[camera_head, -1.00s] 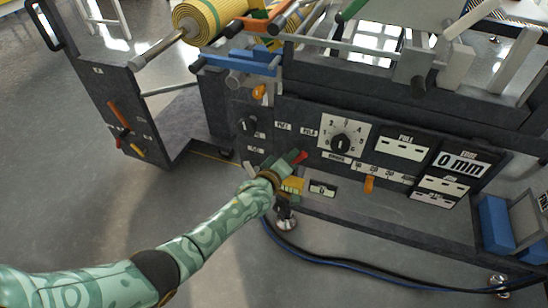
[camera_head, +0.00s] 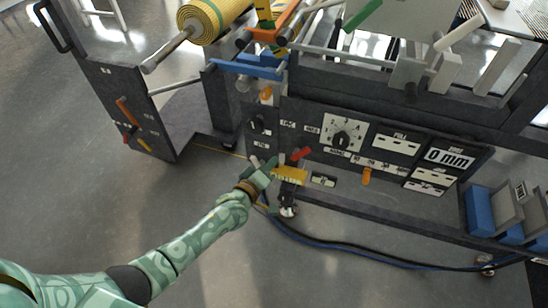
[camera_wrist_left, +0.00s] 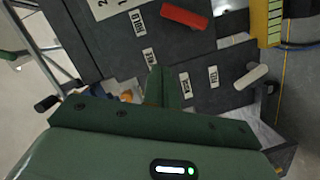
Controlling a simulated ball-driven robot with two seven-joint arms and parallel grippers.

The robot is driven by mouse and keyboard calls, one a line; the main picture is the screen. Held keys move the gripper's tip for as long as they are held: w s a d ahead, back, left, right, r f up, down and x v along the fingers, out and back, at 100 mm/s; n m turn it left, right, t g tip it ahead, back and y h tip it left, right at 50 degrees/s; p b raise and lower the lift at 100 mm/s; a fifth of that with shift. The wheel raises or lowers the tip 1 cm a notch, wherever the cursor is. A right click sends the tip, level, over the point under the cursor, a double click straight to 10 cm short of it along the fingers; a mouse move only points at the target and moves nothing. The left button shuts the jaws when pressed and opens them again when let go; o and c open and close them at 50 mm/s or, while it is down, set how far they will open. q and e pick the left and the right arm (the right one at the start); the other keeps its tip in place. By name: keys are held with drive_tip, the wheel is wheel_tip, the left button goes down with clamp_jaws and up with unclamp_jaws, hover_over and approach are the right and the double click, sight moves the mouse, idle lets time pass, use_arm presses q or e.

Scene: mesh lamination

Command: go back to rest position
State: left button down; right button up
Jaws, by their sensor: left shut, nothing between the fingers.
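My left gripper (camera_head: 270,165) is in front of the lower left part of the machine's control panel, close to a red lever (camera_head: 301,154) and a yellow block (camera_head: 290,175). Its green fingers are together and hold nothing. In the left wrist view the shut fingers (camera_wrist_left: 161,88) point at the dark panel, with the red lever (camera_wrist_left: 188,17) above them and a pale lever (camera_wrist_left: 250,77) to their right. Whether the fingers touch the panel cannot be told. My right gripper is in neither view.
The dark machine (camera_head: 370,180) has a dial (camera_head: 342,137), a "0 mm" display (camera_head: 450,158) and an orange lever (camera_head: 366,176). A yellow roll (camera_head: 207,20) is at its upper left. A dark cable (camera_head: 330,243) lies on the floor. The grey floor (camera_head: 90,190) at left is open.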

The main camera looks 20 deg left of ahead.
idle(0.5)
use_arm(q)
drive_tip(key=s+a+f+m+g+y+p, duration=0.1)
drive_tip(key=s+a+f+m+g+p, duration=0.15)
drive_tip(key=s+f+m+g, duration=0.6)
drive_tip(key=s+a+f+m+g+y+p, duration=0.1)
drive_tip(key=s+a+f+m+y, duration=0.2)
drive_tip(key=s+f, duration=1.05)
drive_tip(key=s+a+f+g+p, duration=0.1)
drive_tip(key=s+g+p, duration=0.1)
drive_tip(key=s, duration=1.7)
drive_tip(key=s+a+f+m+g+p, duration=0.1)
drive_tip(key=s+g, duration=0.3)
drive_tip(key=s, duration=1.5)
drive_tip(key=shift+s+a+f+g+p, duration=0.25)
drive_tip(key=shift+a+g+p, duration=0.15)
drive_tip(key=shift+a, duration=0.35)
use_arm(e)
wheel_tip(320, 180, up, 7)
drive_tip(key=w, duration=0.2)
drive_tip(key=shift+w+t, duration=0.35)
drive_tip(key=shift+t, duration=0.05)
